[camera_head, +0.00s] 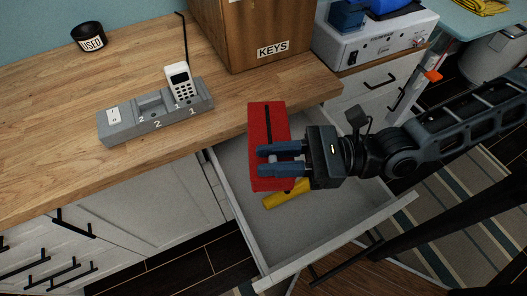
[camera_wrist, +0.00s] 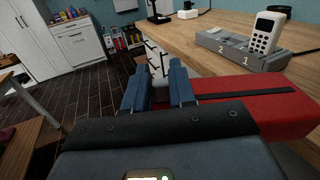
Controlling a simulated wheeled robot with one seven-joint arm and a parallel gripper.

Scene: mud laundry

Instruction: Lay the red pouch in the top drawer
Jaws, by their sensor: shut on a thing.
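The red pouch (camera_head: 268,122), with a dark strip along it, is held above the open top drawer (camera_head: 340,232). In the wrist view the red pouch (camera_wrist: 265,105) extends to the right of the blue fingers of my gripper (camera_wrist: 160,88). The drawer is pulled out below the wooden counter. A yellow object (camera_head: 287,193) lies inside the drawer, partly hidden under the pouch and gripper. The pouch's far end is close to the counter edge.
The wooden counter (camera_head: 60,150) holds a grey numbered dock (camera_head: 150,118) with a white handset (camera_head: 180,82), a wooden KEYS box (camera_head: 235,30) and a black USED pot (camera_head: 89,38). A white appliance (camera_head: 375,42) stands at right. The drawer's front right part is clear.

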